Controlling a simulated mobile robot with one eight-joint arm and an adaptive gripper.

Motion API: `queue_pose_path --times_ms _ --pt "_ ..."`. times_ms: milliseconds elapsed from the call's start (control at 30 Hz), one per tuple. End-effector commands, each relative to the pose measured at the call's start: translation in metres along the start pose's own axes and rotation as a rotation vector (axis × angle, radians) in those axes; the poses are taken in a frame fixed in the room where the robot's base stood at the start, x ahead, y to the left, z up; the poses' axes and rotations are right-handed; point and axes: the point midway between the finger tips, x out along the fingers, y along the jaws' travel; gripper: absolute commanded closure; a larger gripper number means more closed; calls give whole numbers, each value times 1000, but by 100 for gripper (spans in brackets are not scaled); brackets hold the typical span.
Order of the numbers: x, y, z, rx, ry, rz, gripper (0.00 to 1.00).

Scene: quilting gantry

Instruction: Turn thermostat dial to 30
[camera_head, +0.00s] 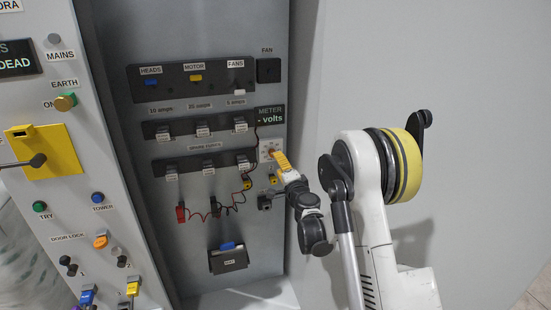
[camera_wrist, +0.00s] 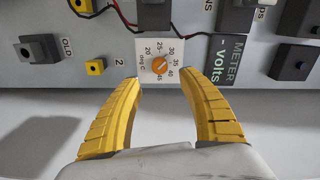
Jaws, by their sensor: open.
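The thermostat is a small white square plate (camera_wrist: 147,75) with an orange round dial (camera_wrist: 160,65) in its middle. Numbers from 20 to 45 and "deg C" ring the dial. A pale mark crosses the dial, but I cannot tell which number it points to. In the head view the thermostat plate (camera_head: 265,145) is on the grey panel, partly hidden by my gripper (camera_head: 277,157). My gripper's yellow fingers (camera_wrist: 163,84) are open and empty in the wrist view. Their tips are to either side of the plate's lower edge, and neither seems to touch the dial.
A black "METER - volts" box (camera_wrist: 228,60) is right of the thermostat in the wrist view. A yellow socket (camera_wrist: 95,67) and a dark block (camera_wrist: 40,48) are to its left. Black and red leads (camera_head: 228,203) hang on the panel. The plain grey wall (camera_head: 440,60) at right is clear.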

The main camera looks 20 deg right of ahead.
Motion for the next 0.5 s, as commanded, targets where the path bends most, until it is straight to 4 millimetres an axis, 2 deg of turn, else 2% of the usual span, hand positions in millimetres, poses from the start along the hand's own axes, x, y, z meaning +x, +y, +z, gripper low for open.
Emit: queue_pose_path --times_ms 100,200,500 --pt "-23 0 -1 0 1 0 52" --pt "-35 0 -1 0 1 0 52" --pt "-43 0 0 0 0 0 52"
